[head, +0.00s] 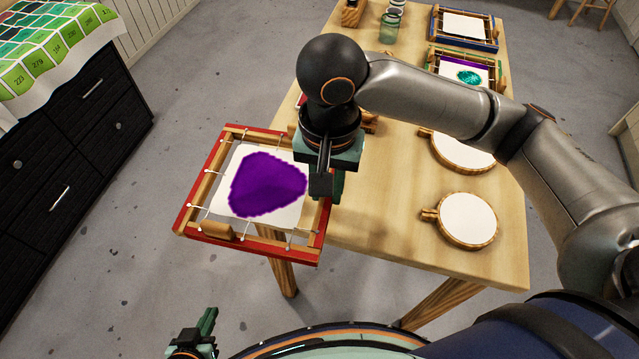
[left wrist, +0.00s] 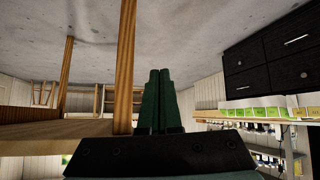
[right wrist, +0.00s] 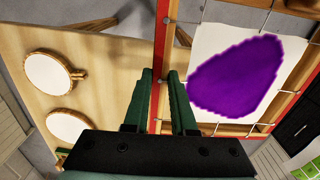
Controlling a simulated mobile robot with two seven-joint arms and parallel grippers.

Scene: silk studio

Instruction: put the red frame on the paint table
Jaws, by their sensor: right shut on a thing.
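The red frame (head: 210,180) holds white cloth with a purple patch and hangs level past the wooden table's left edge, over the floor. My right gripper (head: 327,195) is shut on its right rail. In the right wrist view, the red rail (right wrist: 162,35) runs between the fingertips (right wrist: 160,78). My arm hides part of the frame's right side. My left gripper (head: 197,330) is low at the bottom, apart from the frame; its fingers are together and empty in the left wrist view (left wrist: 160,85). I cannot tell which surface is the paint table.
The wooden table (head: 400,235) bears round hoops (head: 467,220), other frames (head: 463,27) and glass jars (head: 391,22). A black drawer unit (head: 80,130) with a green numbered cloth (head: 50,45) stands at the left. Grey floor lies between it and the table.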

